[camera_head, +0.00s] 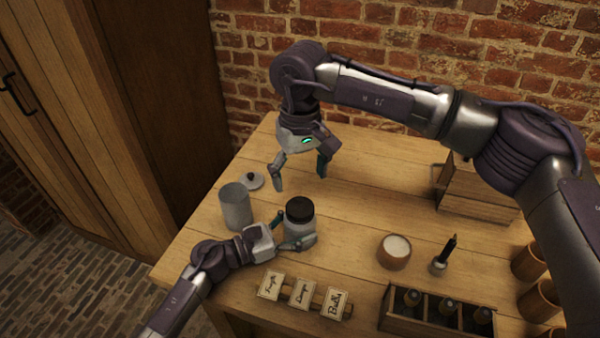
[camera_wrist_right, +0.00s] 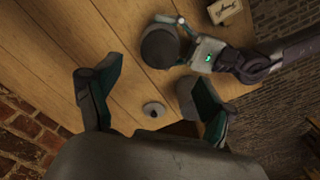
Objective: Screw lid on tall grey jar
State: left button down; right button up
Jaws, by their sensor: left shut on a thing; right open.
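The tall grey jar (camera_head: 236,207) stands open at the table's left side. A small grey lid with a dark knob (camera_head: 252,181) lies on the table just behind it; the lid also shows in the right wrist view (camera_wrist_right: 153,109). My left gripper (camera_head: 297,243) is shut on a shorter pale jar with a dark lid (camera_head: 299,219), which stands upright to the right of the tall jar. Its dark top shows in the wrist view (camera_wrist_right: 160,46). My right gripper (camera_head: 301,180) is open and empty above the table, right of the small lid.
Label cards (camera_head: 302,294) stand at the front edge. A dark divided box of bottles (camera_head: 437,314), a small cup with white contents (camera_head: 395,252) and a dark-handled tool (camera_head: 443,256) are to the right. A wooden box (camera_head: 476,190) stands at the back right. The table's middle is clear.

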aim_at(300, 206)
jog(key=shift+n, duration=0.3)
jog(key=shift+f, duration=4)
